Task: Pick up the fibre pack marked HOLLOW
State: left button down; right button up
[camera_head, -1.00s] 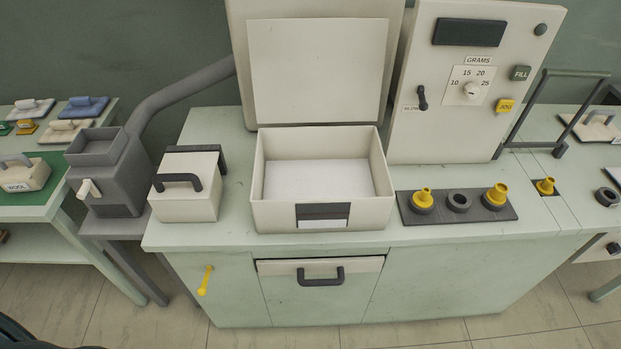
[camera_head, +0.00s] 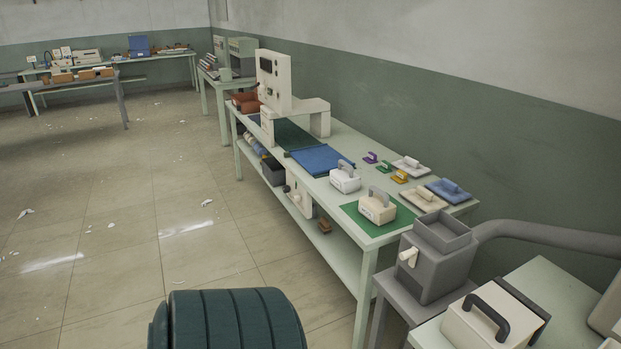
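Two handled fibre packs stand on the long workbench at the right of the head view. The nearer cream pack (camera_head: 377,209) sits on a green mat (camera_head: 350,208); its label is too small to read now, but it read WOOL in the earlier frame. The white pack (camera_head: 345,180) stands just behind it, beside a blue mat (camera_head: 318,159). Its marking is too small to read, so I cannot tell whether it says HOLLOW. Neither of my grippers is in view.
A grey hopper with a crank (camera_head: 432,262) stands at the bench's near end. A cream handled box (camera_head: 490,318) is at bottom right. Several flat handled pads, one blue (camera_head: 449,191), lie along the bench's wall side. Open tiled floor (camera_head: 130,230) lies to the left.

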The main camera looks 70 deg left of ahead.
aim_at(344, 180)
jog(key=u, duration=2)
jog(key=i+z, duration=0.15)
jog(key=z, duration=0.2)
jog(key=i+j+z, duration=0.1)
jog(key=z, duration=0.2)
jog(key=i+j+z, duration=0.3)
jog(key=j, duration=0.25)
jog(key=i+j+z, duration=0.15)
jog(key=i+j, duration=0.25)
jog(key=j, duration=0.15)
jog(key=i+j, duration=0.2)
jog(key=j, duration=0.25)
jog(key=i+j, duration=0.25)
jog(key=j, duration=0.15)
jog(key=i+j, duration=0.2)
jog(key=j, duration=0.2)
jog(key=i+z, duration=0.05)
